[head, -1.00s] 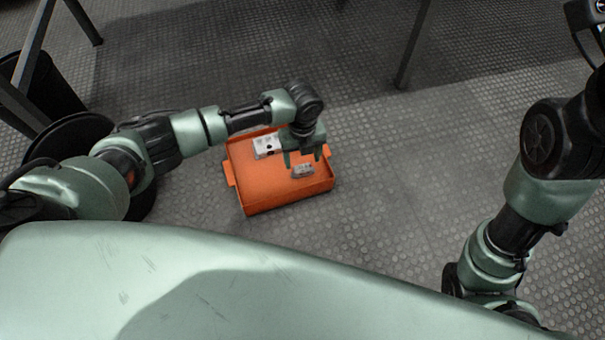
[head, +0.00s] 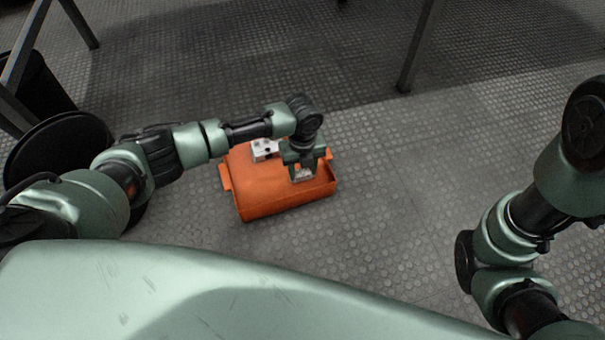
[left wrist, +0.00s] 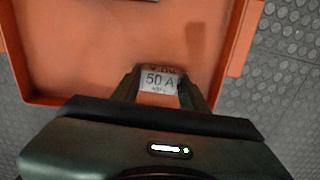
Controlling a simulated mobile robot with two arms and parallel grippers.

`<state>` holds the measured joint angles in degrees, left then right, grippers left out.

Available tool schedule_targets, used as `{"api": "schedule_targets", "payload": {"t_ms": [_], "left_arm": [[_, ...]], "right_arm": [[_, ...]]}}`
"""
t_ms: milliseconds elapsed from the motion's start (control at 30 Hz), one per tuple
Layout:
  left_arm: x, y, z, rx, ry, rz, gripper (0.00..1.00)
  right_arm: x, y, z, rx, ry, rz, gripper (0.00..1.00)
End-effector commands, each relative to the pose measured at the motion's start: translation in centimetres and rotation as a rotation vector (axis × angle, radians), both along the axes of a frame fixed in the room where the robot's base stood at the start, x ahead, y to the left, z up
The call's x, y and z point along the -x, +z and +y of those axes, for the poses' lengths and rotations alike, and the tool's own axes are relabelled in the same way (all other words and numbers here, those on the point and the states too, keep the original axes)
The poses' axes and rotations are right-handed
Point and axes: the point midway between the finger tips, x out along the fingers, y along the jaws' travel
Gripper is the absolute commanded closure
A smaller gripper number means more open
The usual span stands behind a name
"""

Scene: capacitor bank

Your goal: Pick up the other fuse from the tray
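The fuse (head: 303,174) is a small grey-white block in the right part of the orange tray (head: 262,206). In the left wrist view the fuse (left wrist: 159,82) shows a label reading "50 A". My left gripper (head: 305,170) points down over it, with one finger on each side. In the left wrist view the fingers of this gripper (left wrist: 160,88) stand close beside the fuse's edges; firm contact does not show. The gripper partly hides the fuse in the head view. My right gripper is out of view.
A grey-white block with dark spots (head: 265,149) sits at the tray's back edge. The tray stands on a studded grey floor (head: 400,190), clear to its right. A black bin (head: 45,95) and dark metal legs (head: 415,50) stand farther back.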

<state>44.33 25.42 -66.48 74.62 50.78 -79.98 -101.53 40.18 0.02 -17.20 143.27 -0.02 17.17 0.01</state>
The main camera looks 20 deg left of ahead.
Motion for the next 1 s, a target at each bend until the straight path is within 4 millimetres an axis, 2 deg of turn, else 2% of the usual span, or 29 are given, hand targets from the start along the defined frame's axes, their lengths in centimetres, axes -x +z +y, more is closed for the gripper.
{"api": "schedule_targets", "payload": {"t_ms": [33,133,367,567,733,833,1000], "left_arm": [[0.0,0.0,0.0,0.0,0.0,0.0,0.73],[0.0,0.0,0.0,0.0,0.0,0.0,1.0],[0.0,0.1,0.0,0.0,0.0,0.0,1.0],[0.0,1.3,0.0,0.001,-0.001,-0.001,1.0],[0.0,4.0,0.0,0.001,-0.001,-0.001,1.0],[-0.1,6.3,-0.1,0.002,-0.001,-0.003,1.0],[-0.1,11.2,0.0,0.001,0.0,-0.002,1.0]], "right_arm": [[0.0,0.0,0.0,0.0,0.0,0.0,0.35],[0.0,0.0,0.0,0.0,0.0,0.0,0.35],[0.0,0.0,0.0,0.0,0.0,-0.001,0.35],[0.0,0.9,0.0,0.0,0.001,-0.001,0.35],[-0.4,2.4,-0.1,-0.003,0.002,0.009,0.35],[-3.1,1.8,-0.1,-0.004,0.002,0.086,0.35],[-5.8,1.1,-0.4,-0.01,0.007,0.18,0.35]]}}
